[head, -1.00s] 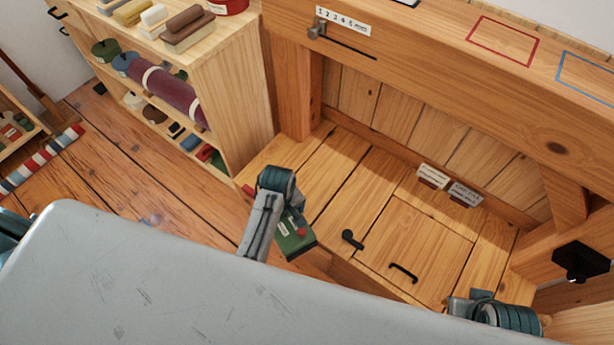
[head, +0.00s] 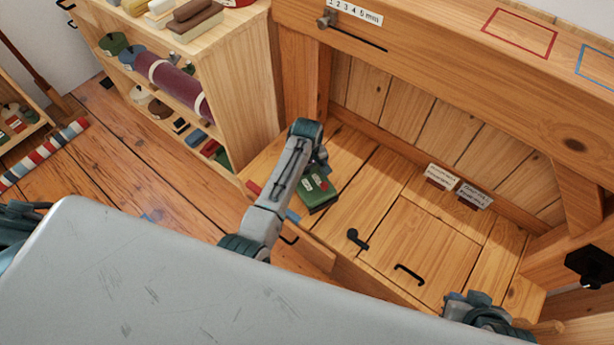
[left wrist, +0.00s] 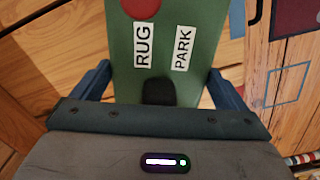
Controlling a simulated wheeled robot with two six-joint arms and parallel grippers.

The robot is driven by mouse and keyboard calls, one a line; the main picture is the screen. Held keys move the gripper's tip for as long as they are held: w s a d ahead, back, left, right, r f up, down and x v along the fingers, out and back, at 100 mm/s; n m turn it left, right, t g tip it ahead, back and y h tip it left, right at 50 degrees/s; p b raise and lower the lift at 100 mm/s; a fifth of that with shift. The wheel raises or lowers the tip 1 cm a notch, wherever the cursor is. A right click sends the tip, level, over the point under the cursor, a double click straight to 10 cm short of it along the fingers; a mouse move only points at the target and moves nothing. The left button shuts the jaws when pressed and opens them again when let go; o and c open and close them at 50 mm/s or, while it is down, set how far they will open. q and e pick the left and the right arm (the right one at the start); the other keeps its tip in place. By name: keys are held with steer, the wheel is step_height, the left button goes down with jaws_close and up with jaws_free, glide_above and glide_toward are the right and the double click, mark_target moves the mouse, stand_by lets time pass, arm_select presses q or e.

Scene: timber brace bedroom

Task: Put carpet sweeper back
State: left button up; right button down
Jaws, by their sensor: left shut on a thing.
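The carpet sweeper (head: 318,190) is a green box with a red spot and white labels. It is over the left part of the wooden bench top, and I cannot tell whether it touches the boards. In the left wrist view, the sweeper (left wrist: 167,60) carries the words RUG and PARK and sits between the blue fingers of my left gripper (left wrist: 157,84), which is shut on it. In the head view my left arm partly covers that gripper. My right gripper (head: 478,310) is low at the right, partly cut off by my grey body; its fingers cannot be made out.
The bench top has a hatch (head: 425,245) with a black handle and a black latch (head: 356,239). Two label cards (head: 441,175) stand at its back. A shelf unit (head: 240,90) with a rolled purple rug (head: 172,84) stands left. A thick beam (head: 440,65) crosses above the bench.

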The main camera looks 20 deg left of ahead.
arm_select(q)
steer(key=shift+f, duration=0.85)
arm_select(e)
steer(key=shift+w+a+f, duration=0.2)
arm_select(q)
steer(key=shift+f, duration=0.1)
